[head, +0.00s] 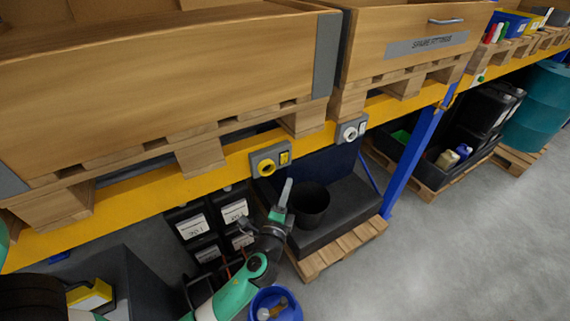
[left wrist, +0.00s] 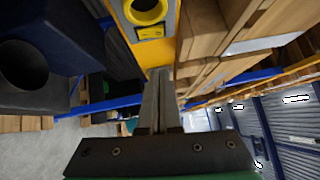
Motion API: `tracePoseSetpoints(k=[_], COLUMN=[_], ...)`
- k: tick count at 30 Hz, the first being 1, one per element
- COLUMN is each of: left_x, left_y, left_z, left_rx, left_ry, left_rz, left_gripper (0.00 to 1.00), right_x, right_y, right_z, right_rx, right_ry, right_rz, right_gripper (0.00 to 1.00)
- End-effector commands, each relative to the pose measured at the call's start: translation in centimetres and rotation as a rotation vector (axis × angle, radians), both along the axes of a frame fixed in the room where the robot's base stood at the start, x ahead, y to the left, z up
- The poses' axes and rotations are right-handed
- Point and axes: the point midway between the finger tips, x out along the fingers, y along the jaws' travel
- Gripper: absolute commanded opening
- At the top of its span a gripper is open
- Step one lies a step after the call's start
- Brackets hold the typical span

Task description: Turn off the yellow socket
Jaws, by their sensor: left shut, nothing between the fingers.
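The yellow socket (head: 265,168) is a grey box with a yellow round outlet and a yellow switch (head: 285,158) to its right. It is mounted on the yellow shelf beam. In the left wrist view the yellow socket (left wrist: 147,12) is at the top edge, partly cut off, with its yellow switch (left wrist: 150,32) below the ring. My left gripper (head: 288,182) is shut and empty, just below and in front of the switch; I cannot tell if it touches. Its closed fingers (left wrist: 159,72) point towards the socket. My right gripper is not in view.
A similar socket with a white outlet (head: 349,133) sits further right on the yellow beam (head: 215,182). Wooden crates on pallets stand above. Below are a black bucket (head: 311,203), a dark platform on a pallet, and a blue bucket (head: 272,295). The right floor is clear.

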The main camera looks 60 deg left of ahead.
Motion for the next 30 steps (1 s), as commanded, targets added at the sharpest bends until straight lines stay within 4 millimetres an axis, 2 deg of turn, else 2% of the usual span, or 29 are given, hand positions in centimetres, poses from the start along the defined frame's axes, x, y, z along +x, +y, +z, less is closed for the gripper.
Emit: tracePoseSetpoints(k=[7, 9, 14, 26, 30], left_x=[3.5, 3.1, 3.0, 3.0, 4.1], left_y=[4.3, 5.6, 7.4, 7.9, 7.1], left_z=[0.6, 1.0, 1.0, 0.9, 1.4], left_rx=[-0.001, -0.001, -0.001, -0.001, -0.025], left_ry=[-0.001, 0.000, 0.000, -0.001, -0.002], left_rz=[0.004, 0.006, 0.003, -0.001, -0.023], left_gripper=[0.00, 0.00, 0.00, 0.00, 0.00], right_x=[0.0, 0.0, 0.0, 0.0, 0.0], right_y=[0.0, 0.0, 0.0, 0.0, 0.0], right_z=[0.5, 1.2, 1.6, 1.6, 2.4], right_rx=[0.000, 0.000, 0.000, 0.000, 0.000], right_ry=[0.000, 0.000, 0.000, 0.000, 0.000], right_rz=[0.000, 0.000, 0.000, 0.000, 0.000], right_gripper=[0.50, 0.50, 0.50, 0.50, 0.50])
